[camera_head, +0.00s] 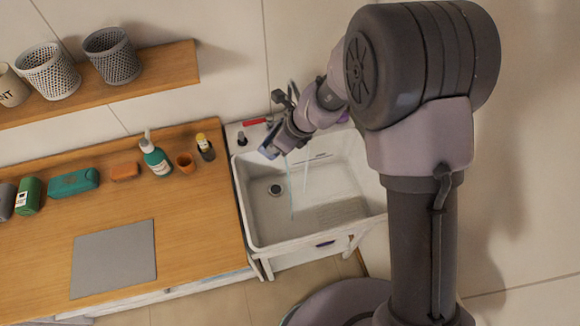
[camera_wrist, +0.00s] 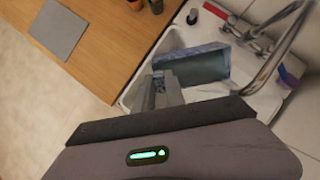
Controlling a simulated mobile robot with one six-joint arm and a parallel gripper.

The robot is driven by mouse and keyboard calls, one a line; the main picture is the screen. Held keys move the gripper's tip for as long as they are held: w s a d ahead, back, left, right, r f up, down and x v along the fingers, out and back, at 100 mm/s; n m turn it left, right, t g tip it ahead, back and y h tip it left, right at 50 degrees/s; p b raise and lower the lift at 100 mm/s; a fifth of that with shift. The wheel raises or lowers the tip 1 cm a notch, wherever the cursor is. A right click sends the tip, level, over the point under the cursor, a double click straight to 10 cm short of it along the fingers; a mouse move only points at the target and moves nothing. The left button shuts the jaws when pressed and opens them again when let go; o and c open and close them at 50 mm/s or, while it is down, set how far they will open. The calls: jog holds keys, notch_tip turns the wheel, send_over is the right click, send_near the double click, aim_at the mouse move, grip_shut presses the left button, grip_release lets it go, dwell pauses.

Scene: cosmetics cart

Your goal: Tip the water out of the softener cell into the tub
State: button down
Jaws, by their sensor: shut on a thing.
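The softener cell appears as a blue, open box (camera_wrist: 192,66) in the wrist view, tilted, with its dark hollow facing the camera. In the head view a small blue end of it (camera_head: 268,152) shows. My gripper (camera_wrist: 172,88) is shut on the cell at its near side; the exact contact is partly hidden. In the head view my gripper (camera_head: 287,137) is above the back left of the white tub (camera_head: 300,245). Thin pale streaks (camera_head: 291,190), which look like falling water, run from below the gripper into the tub. The tub has a dark drain (camera_head: 274,190).
A metal tap (camera_wrist: 283,45) rises close beside the cell. A red item (camera_head: 257,122) lies on the tub's back ledge. A wooden counter (camera_head: 190,230) at left holds a teal pump bottle (camera_head: 156,160), an orange cup (camera_head: 185,161) and a grey mat (camera_head: 115,258).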

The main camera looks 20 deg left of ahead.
jog(key=shift+s+d+f+b, duration=0.1)
jog(key=shift+s+f+b, duration=0.05)
jog(key=shift+b, duration=0.65)
jog(key=shift+s+d+y+b, duration=0.15)
jog(key=shift+s+y+b, duration=0.15)
jog(key=shift+b, duration=0.7)
jog(key=s+y+b, duration=0.1)
jog(key=b, duration=0.4)
jog(key=shift+d, duration=0.4)
jog(key=shift+s+d+r+t+y+b, duration=0.15)
jog(key=shift+y+b, duration=0.3)
jog(key=shift+b, duration=1.1)
jog(key=shift+w+d+r+t+y+b, duration=0.1)
jog(key=shift+d+t+y+b, duration=0.25)
jog(key=shift+b, duration=1.2)
jog(key=shift+y+b, duration=0.9)
jog(key=shift+b, duration=1.65)
jog(key=shift+w+d+y+b, duration=0.2)
jog(key=shift+w+y+b, duration=0.4)
jog(key=shift+b, duration=1.15)
jog(key=shift+w+d+y+b, duration=0.15)
jog(key=shift+y+b, duration=0.25)
jog(key=shift+b, duration=0.55)
jog(key=shift+f+t+b, duration=0.15)
jog(key=shift+t+b, duration=0.15)
jog(key=shift+b, duration=0.5)
